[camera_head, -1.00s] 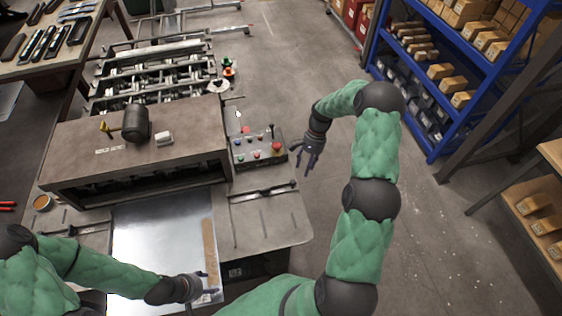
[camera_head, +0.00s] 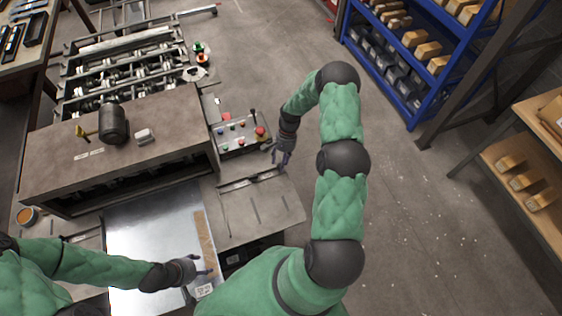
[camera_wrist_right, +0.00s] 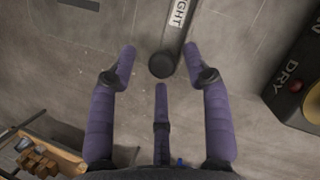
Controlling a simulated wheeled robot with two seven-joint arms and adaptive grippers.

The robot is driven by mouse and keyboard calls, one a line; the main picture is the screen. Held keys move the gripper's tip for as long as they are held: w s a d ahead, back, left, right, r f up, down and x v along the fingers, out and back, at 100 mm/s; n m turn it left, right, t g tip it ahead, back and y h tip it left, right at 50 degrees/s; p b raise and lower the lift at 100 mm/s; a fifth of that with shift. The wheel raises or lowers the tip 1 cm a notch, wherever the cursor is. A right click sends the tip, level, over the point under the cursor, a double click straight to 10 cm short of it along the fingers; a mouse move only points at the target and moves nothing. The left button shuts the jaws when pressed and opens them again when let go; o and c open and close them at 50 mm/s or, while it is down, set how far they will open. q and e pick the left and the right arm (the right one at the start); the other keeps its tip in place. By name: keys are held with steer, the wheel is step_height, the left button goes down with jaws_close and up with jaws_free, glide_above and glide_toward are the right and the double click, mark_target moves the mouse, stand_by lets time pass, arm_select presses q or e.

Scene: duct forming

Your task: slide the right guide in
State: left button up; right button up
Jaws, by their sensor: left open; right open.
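The right guide (camera_head: 252,180) is a dark bar on the right wing of the machine table. In the right wrist view the guide (camera_wrist_right: 178,28) carries a label partly reading "IGHT" and ends in a round black knob (camera_wrist_right: 162,65). My right gripper (camera_head: 281,158) is by the guide's right end; in its wrist view its open fingers (camera_wrist_right: 160,62) are spread either side of the knob, not visibly closed on it. My left gripper (camera_head: 203,274) is open over the right edge of the shiny metal sheet (camera_head: 150,240). Contact with the sheet cannot be told.
A control panel (camera_head: 240,135) with buttons and a red knob stands just behind the guide; its corner (camera_wrist_right: 298,85) shows beside my right fingers. The machine housing (camera_head: 120,150) is to the left. A blue shelf (camera_head: 405,95) stands far right, with open floor between.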

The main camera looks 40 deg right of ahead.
steer(key=shift+a+f, duration=0.1)
steer(key=shift+f, duration=0.25)
